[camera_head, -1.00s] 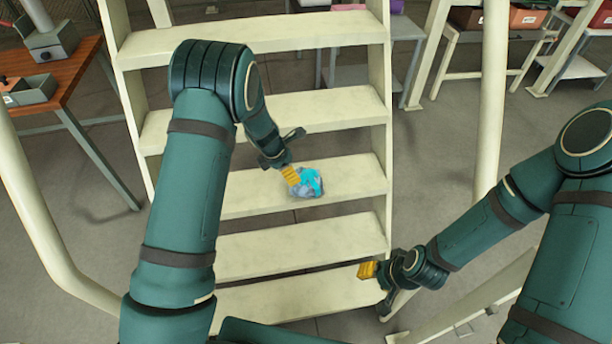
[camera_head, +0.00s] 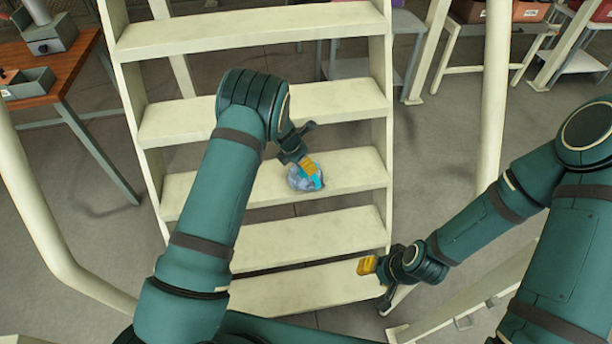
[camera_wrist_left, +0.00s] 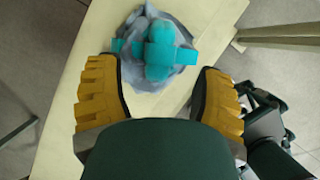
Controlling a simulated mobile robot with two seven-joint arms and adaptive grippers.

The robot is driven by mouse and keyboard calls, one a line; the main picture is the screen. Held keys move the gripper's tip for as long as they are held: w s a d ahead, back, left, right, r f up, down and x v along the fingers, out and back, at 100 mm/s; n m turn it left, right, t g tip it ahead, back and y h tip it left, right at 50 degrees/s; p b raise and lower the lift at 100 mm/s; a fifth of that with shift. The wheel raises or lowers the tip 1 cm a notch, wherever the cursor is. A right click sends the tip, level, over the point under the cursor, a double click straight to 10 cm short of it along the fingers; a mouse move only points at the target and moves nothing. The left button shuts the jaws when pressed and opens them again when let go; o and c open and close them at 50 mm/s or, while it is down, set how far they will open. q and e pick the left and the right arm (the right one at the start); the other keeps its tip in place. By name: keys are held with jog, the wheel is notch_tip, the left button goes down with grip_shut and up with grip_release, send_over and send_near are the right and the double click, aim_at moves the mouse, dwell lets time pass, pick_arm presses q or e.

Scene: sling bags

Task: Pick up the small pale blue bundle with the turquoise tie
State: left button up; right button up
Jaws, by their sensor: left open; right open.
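The small pale blue bundle with the turquoise tie (camera_head: 300,181) sits on a cream step of the stair ladder, in the middle of the head view. My left gripper (camera_head: 311,167) is at the bundle and its yellow fingers cover part of it there. In the left wrist view the bundle (camera_wrist_left: 158,47) lies just beyond and between the two open yellow fingertips of my left gripper (camera_wrist_left: 157,85). The fingers stand apart on either side, and nothing is held. My right gripper (camera_head: 367,265) is near the lowest visible step at the right, away from the bundle, and looks empty.
The cream ladder's steps (camera_head: 330,232) rise above and below the bundle, with side rails (camera_head: 490,110) at left and right. A wooden table (camera_head: 70,75) with grey trays stands at the left. Shelves with bins (camera_head: 510,11) stand at the back right.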

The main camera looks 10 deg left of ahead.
pick_arm(q)
jog(key=x, duration=0.4)
jog(key=shift+r, duration=0.1)
grip_shut()
